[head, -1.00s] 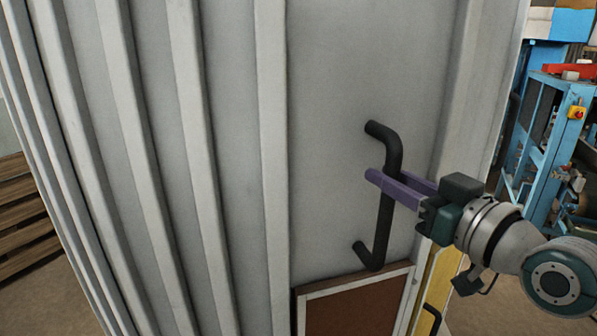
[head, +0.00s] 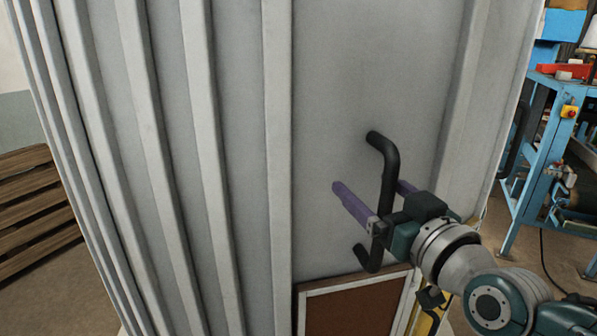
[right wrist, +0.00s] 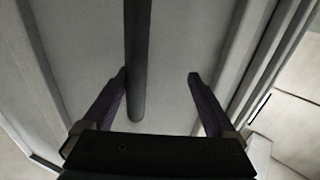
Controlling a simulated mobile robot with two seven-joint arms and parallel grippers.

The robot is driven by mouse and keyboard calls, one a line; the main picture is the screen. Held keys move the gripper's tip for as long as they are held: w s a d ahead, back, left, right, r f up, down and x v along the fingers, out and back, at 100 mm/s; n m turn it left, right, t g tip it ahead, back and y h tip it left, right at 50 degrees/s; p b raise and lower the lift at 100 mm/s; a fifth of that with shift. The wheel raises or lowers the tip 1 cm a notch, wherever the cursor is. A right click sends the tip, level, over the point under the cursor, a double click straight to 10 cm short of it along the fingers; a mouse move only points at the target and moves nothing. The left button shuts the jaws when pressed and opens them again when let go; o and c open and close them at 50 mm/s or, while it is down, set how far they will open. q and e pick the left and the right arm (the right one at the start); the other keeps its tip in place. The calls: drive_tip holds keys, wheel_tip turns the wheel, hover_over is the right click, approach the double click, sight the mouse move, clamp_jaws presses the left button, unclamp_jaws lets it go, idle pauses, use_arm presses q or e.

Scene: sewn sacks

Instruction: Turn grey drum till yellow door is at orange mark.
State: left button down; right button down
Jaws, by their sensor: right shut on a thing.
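The grey drum (head: 240,120) fills the middle of the head view, with upright ribs on its side. A black bent handle (head: 388,160) stands out from a flat grey panel. My right gripper (head: 370,187) is shut on the handle's upright bar, its purple fingers on either side. In the right wrist view the bar (right wrist: 137,60) runs between the fingers, close to the left one. A sliver of yellow panel (head: 427,322), seemingly the yellow door, shows at the lower right, mostly hidden by my right arm. The orange mark is not in view. My left gripper is not in view.
A brown framed panel (head: 350,305) sits below the handle on the drum. A stack of wooden slats (head: 35,215) stands on the floor at the left. A blue frame (head: 535,150) with a red-and-yellow switch stands at the right behind my arm.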

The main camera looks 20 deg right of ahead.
drive_tip(key=y, duration=0.1)
approach(298, 176)
drive_tip(key=w, duration=0.1)
drive_tip(key=w+a, duration=0.1)
drive_tip(key=w, duration=0.2)
drive_tip(key=shift+w+a+r, duration=0.15)
drive_tip(key=shift+w+r, duration=0.15)
drive_tip(key=shift+w, duration=0.1)
drive_tip(key=shift+a+f, duration=0.1)
drive_tip(key=shift+a, duration=0.05)
drive_tip(key=shift+d+f, duration=0.15)
drive_tip(key=shift+d, duration=0.1)
drive_tip(key=c, duration=0.8)
unclamp_jaws()
drive_tip(key=shift+s+d+f, duration=0.1)
drive_tip(key=shift+s, duration=0.1)
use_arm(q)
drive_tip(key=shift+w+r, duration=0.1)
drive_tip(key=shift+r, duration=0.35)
use_arm(e)
drive_tip(key=shift+o, duration=0.6)
drive_tip(key=shift+s+d+f, duration=0.1)
drive_tip(key=shift+s+d, duration=0.1)
drive_tip(key=shift+d, duration=0.25)
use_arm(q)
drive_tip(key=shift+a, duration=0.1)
use_arm(e)
drive_tip(key=shift+w+a, duration=0.1)
